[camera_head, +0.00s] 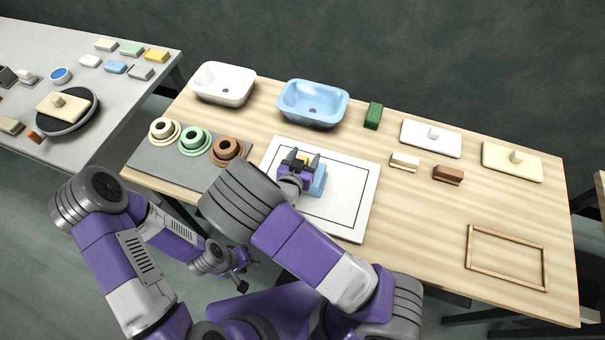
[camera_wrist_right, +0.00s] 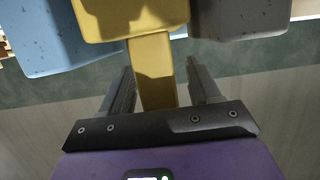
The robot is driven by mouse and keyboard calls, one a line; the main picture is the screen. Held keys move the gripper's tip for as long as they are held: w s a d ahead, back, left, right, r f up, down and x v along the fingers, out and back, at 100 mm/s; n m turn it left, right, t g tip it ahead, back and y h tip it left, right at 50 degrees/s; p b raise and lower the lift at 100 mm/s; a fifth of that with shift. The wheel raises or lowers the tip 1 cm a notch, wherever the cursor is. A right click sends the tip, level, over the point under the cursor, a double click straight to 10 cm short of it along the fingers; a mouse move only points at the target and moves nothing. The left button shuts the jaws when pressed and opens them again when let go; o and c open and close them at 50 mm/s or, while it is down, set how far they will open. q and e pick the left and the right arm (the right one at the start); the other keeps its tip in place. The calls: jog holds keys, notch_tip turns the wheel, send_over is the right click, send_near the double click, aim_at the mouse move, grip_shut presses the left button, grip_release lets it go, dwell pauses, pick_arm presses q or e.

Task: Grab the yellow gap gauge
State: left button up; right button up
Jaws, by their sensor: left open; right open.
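The yellow gap gauge (camera_wrist_right: 130,18) fills the upper middle of the right wrist view, with its narrow stem (camera_wrist_right: 152,70) pointing down between my right fingers. My right gripper (camera_wrist_right: 155,90) is open, with one finger on each side of the stem; I cannot tell whether either touches it. In the head view a small yellow part (camera_head: 304,158) shows at my right gripper (camera_head: 301,161), over the white board, mostly hidden by the gripper. My left gripper (camera_head: 240,277) is open and empty, low in front of the table.
A blue block (camera_wrist_right: 38,35) and a grey block (camera_wrist_right: 240,18) flank the yellow gauge closely. The white board (camera_head: 352,220) lies under them. Two basins (camera_head: 222,84), (camera_head: 312,102) stand behind. A wooden frame (camera_head: 507,258) lies at the right; the table around it is clear.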

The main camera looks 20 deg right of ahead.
grip_shut()
dwell(0.3)
dwell(0.3)
